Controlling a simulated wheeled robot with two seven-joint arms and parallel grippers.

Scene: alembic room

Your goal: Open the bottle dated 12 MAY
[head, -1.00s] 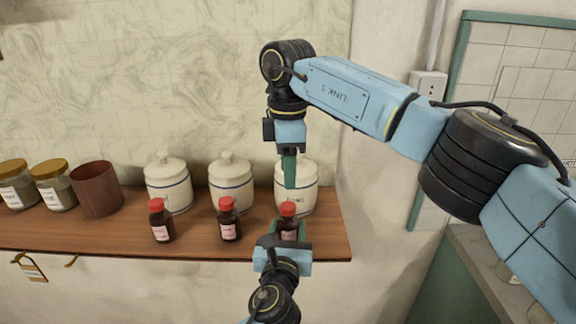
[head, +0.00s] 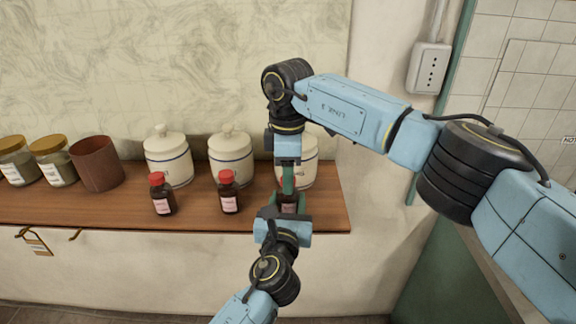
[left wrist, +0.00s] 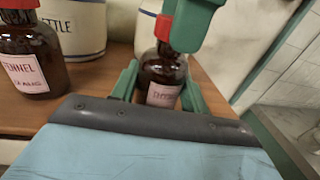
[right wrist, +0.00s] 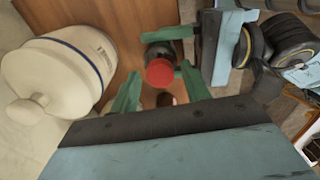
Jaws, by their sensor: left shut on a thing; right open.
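The right-hand brown bottle (head: 290,206) stands on the wooden shelf. My left gripper (left wrist: 162,84) is shut on its body from the front. Its pink label shows in the left wrist view, but I cannot read a date. My right gripper (head: 289,184) is above, pointing down and open, with its fingers at the red cap (right wrist: 160,72); whether they touch it I cannot tell. The middle bottle (head: 229,195) and the left bottle (head: 161,196) stand apart on the shelf, with red caps. The middle one's label reads FENNEL in the left wrist view (left wrist: 30,70).
Lidded white jars stand behind the bottles, the right one (head: 309,165) close behind my grippers. A brown pot (head: 97,164) and jars with tan lids (head: 53,162) are at the left. The shelf's front edge (head: 110,225) is near.

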